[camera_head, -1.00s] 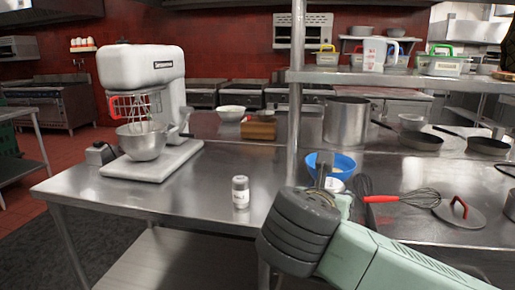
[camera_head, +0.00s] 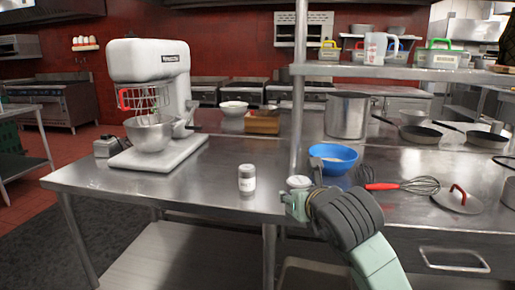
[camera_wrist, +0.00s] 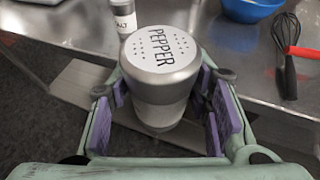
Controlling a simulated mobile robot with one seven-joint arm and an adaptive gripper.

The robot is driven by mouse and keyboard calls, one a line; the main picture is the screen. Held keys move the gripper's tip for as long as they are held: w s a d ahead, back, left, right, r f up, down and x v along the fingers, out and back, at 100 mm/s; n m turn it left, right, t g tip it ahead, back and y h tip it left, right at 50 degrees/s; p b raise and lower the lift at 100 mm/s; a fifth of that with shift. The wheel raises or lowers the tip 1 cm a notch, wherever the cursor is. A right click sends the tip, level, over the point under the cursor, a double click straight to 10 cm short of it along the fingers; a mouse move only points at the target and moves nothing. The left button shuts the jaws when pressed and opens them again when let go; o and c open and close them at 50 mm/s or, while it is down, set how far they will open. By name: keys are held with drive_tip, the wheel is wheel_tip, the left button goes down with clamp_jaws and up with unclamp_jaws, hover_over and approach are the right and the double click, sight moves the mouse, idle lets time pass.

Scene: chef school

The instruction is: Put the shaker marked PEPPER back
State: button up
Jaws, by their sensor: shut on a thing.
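The shaker marked PEPPER (camera_wrist: 162,55) is upright between my gripper's purple finger pads in the wrist view, its lettered lid facing the camera. In the head view its pale lid (camera_head: 299,181) shows above my gripper (camera_head: 297,202), and its lower body is hidden. My gripper (camera_wrist: 170,110) is shut on it, near the front edge of the steel table (camera_head: 130,188). A second shaker, with a label partly readable as "ALT" (camera_wrist: 123,16), stands upright on the table, left of my gripper in the head view (camera_head: 247,179).
A blue bowl (camera_head: 334,157) and a red-handled whisk (camera_head: 405,185) lie behind and right of my gripper. A shelf post (camera_head: 298,110) rises behind it. A stand mixer (camera_head: 150,65) stands at left. The tabletop between mixer and salt shaker is clear.

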drive_tip(key=w+a+f+n+y+b, duration=0.1)
drive_tip(key=w+f, duration=0.3)
drive_tip(key=f, duration=0.8)
drive_tip(key=s+a+f, duration=0.2)
drive_tip(key=f, duration=0.9)
drive_tip(key=s+a+f+b, duration=0.1)
drive_tip(key=s+a+f, duration=0.1)
drive_tip(key=f, duration=1)
drive_tip(key=s+a+f+y, duration=0.1)
drive_tip(key=a+f, duration=0.3)
drive_tip(key=f, duration=0.7)
drive_tip(key=shift+s+a+f+n+b, duration=0.2)
drive_tip(key=shift+s+n+b, duration=0.2)
drive_tip(key=shift+s, duration=0.45)
